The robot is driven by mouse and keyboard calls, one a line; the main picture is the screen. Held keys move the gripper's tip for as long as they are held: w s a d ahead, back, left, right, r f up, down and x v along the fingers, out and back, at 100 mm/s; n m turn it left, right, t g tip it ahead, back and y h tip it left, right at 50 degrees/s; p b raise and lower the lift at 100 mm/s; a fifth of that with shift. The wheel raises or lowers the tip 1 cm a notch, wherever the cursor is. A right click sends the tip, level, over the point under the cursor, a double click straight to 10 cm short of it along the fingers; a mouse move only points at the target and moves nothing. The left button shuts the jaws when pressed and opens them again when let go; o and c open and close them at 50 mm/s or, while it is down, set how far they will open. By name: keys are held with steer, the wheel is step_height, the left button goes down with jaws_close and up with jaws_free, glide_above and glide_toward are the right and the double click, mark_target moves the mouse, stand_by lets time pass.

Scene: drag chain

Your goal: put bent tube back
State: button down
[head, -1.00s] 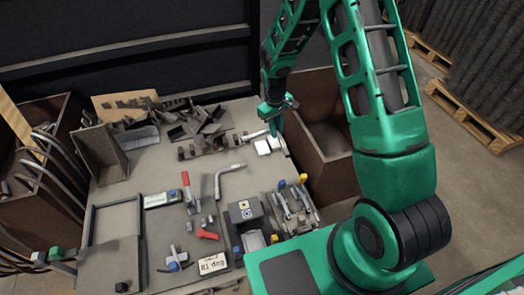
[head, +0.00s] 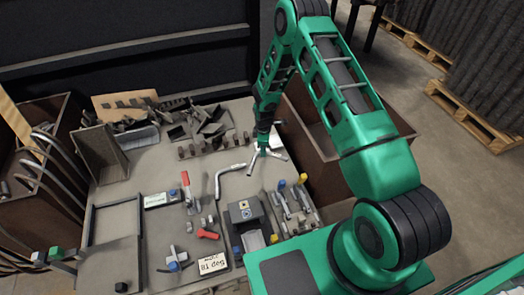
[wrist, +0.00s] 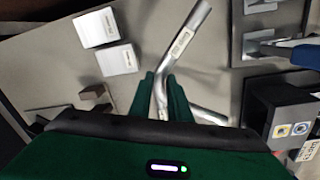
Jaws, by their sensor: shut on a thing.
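My gripper (head: 263,145) is shut on a bent tube, over the right part of the table. In the wrist view the shiny metal bent tube (wrist: 178,50), with a pale label, runs up and right from between the green fingers (wrist: 163,95). A second bent tube (head: 219,180) lies on the table to the left. A metal tube end beside the right finger shows in the wrist view; which tube it belongs to is unclear.
Two white blocks (wrist: 95,28) lie beside the held tube in the wrist view. A dark box with yellow and blue stickers (head: 245,208) stands nearer me, with clamps (head: 290,205) to its right. Brown bins (head: 330,160) flank the table. Dark brackets (head: 205,145) lie behind.

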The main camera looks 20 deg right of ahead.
steer(key=shift+d+m, duration=0.15)
steer(key=shift+m, duration=0.15)
glide_above(264, 166)
steer(key=shift+f, duration=2.55)
steer(key=shift+f, duration=2.1)
stand_by(0.5)
steer(key=c, duration=1.6)
jaws_free()
steer(key=shift+o, duration=0.2)
step_height(264, 166, up, 11)
steer(key=shift+s+a+f, duration=0.15)
steer(key=shift+s+a, duration=0.1)
steer(key=shift+s, duration=0.2)
